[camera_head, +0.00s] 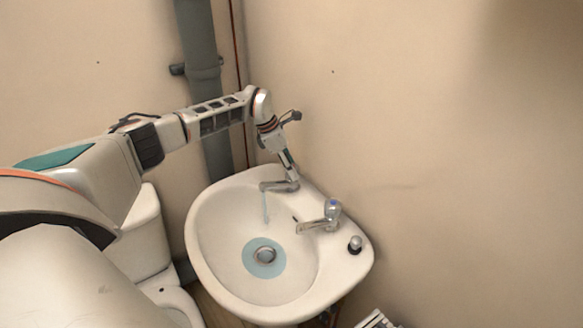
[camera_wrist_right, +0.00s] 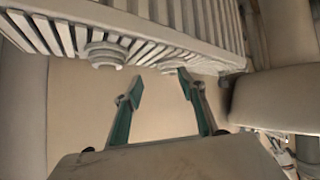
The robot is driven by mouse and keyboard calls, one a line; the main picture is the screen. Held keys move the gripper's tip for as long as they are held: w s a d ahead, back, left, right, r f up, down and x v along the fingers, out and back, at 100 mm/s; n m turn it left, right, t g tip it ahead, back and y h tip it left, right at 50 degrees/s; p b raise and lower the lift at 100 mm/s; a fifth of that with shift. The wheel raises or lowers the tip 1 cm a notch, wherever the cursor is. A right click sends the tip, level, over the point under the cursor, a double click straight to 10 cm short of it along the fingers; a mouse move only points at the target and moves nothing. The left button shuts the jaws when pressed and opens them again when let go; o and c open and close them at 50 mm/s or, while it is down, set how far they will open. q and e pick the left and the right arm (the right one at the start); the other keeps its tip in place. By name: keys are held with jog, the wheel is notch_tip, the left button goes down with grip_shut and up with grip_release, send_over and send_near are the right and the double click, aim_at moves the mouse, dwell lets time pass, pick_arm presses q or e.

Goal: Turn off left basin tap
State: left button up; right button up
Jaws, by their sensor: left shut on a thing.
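The white basin (camera_head: 217,262) stands in the corner in the head view. Its left tap (camera_head: 272,186) is chrome, and a stream of water (camera_head: 265,207) falls from its spout. My left gripper (camera_head: 289,177) reaches down over the left tap from behind and is shut on its top, which it mostly hides. The right tap (camera_head: 322,218) is chrome with a blue-marked top and stands clear of the gripper. In the right wrist view my right gripper (camera_wrist_right: 160,88) is open and empty, its two fingers apart.
A grey pipe (camera_head: 204,85) runs up the wall behind my left arm. A ribbed white radiator-like panel (camera_wrist_right: 190,25) is close to the right fingers.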

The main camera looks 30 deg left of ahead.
pick_arm(q)
jog(key=shift+w+m, duration=0.1)
jog(key=shift+m, duration=0.7)
pick_arm(e)
jog(key=shift+a+f, duration=0.1)
jog(key=shift+a, duration=0.2)
pick_arm(q)
jog(key=shift+m+g+h+b, duration=0.4)
jog(key=shift+m+g+b, duration=0.1)
jog(key=shift+m+b, duration=0.25)
pick_arm(e)
jog(key=shift+w+a+r+y, duration=0.2)
jog(key=shift+a+y, duration=0.1)
jog(key=shift+a, duration=0.35)
pick_arm(q)
jog(key=shift+m, duration=0.55)
pick_arm(e)
jog(key=shift+w+d, duration=0.1)
jog(key=shift+f, duration=0.1)
jog(key=shift+d+f, duration=0.15)
jog(key=shift+f, duration=0.1)
pick_arm(q)
jog(key=o, duration=1.1)
